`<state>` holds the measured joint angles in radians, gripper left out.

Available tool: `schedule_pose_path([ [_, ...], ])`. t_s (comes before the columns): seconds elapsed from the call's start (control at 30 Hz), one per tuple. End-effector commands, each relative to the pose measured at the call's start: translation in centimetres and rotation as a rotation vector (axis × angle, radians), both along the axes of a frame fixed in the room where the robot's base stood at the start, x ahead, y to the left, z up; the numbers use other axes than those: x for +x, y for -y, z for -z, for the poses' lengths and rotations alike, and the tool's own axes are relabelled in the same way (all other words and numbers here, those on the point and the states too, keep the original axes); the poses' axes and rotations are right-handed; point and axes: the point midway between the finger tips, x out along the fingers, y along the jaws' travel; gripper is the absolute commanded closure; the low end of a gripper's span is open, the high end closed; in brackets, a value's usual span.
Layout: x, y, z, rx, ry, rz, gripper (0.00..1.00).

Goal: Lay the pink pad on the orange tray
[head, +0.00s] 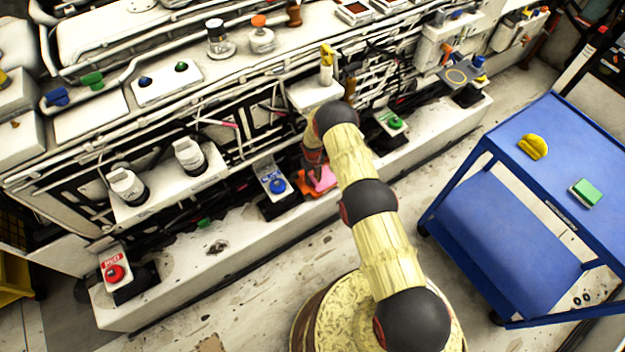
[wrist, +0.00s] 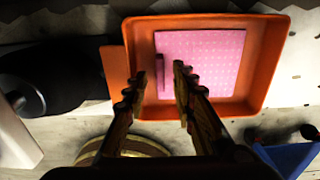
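The orange tray (wrist: 262,90) shows in the wrist view, and part of it shows in the head view (head: 305,188). The flat, square pink pad (wrist: 205,60) lies inside its rim and also shows in the head view (head: 324,179). A darker pink upright strip, perhaps a grip of the pad, stands at the pad's left edge. My gripper (wrist: 157,82) is open over the left part of the tray. Its fingers are apart, one on each side of the strip, with gaps showing. In the head view my arm hides part of the tray.
A blue button box (head: 272,180) stands left of the tray on the white ledge, and a green button box (head: 391,122) stands to the right. Pipes and cables run behind. A blue cart (head: 500,220) with a yellow item and a green block stands at right.

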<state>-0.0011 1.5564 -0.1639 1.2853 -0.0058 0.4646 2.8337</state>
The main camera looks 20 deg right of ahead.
Motion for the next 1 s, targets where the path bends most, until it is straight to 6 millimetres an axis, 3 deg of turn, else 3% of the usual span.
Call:
schedule_pose_path([
  [0.1, 0.2, 0.0, -2.7, 0.0, 0.004, 0.0, 0.74],
  [0.33, 0.1, 0.0, -5.5, 0.0, 0.001, 0.0, 0.74],
  [1.0, 0.1, 0.0, -5.9, 0.0, 0.001, -0.002, 0.74],
])
